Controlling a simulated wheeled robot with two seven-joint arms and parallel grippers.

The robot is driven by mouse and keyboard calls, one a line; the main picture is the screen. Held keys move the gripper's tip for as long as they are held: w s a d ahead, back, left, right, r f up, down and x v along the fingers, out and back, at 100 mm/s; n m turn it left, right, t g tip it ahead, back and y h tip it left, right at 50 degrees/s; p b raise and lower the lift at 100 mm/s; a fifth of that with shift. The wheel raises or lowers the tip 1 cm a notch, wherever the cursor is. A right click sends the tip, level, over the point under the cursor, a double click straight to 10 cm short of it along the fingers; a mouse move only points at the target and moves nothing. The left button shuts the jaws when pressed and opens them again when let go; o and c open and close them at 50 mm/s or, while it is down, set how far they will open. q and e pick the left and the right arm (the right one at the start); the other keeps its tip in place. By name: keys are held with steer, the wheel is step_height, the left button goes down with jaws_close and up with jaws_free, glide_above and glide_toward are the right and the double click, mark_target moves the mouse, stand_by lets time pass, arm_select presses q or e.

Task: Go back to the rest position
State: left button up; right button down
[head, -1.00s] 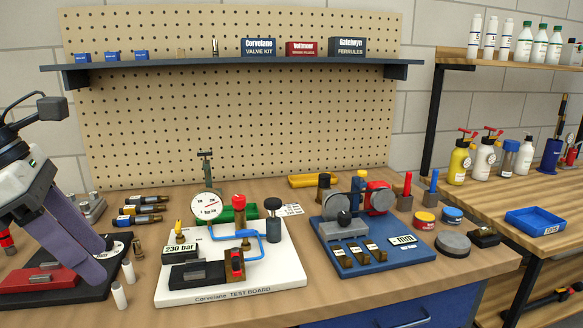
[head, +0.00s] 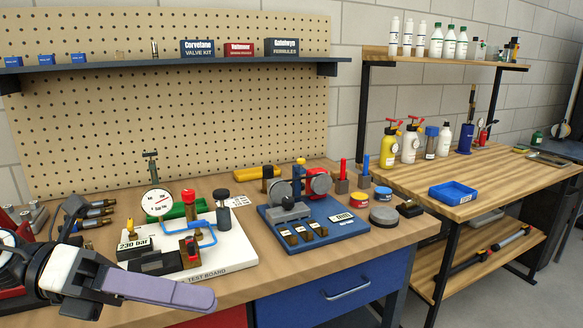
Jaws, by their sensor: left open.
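My left gripper (head: 200,298) comes in from the lower left, with its long purple-grey fingers pointing right. The fingers overlap from this side, and nothing shows between them. It appears in front of the white test board (head: 240,262) and hides the board's front left corner and part of its lettering. The board carries a pressure gauge (head: 157,203), a 230 bar label, a red-capped valve and blue tubing. My right gripper is not in view.
A blue fixture board (head: 340,227) with several brass pieces stands right of the test board. Brass fittings (head: 96,212) lie at the left, partly behind my arm. A second bench at the right holds bottles and a blue tray (head: 453,193). Bare wood shows along the front edge.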

arm_select(q)
steer(key=w+d+f+n+t+h, duration=0.1)
steer(key=w+f+n+t, duration=0.55)
steer(key=n+t, duration=0.8)
steer(key=w+a+f+n+t+y, duration=0.1)
steer(key=a+f+n+y, duration=0.2)
steer(key=f+n+y, duration=0.75)
steer(key=s+f+n+g+y, duration=0.1)
steer(key=s+f+n+g, duration=0.1)
steer(key=s+f+n, duration=0.3)
steer(key=s+f+n+g+y, duration=0.1)
steer(key=s+f+n+g, duration=0.2)
steer(key=f, duration=1)
steer(key=s+d+f+n+g+y, duration=0.1)
steer(key=s+f+n+g, duration=0.2)
steer(key=s+f+n, duration=0.4)
steer(key=s+f, duration=0.2)
steer(key=s, duration=0.2)
steer(key=shift+f, duration=0.35)
steer(key=shift+g+y, duration=0.25)
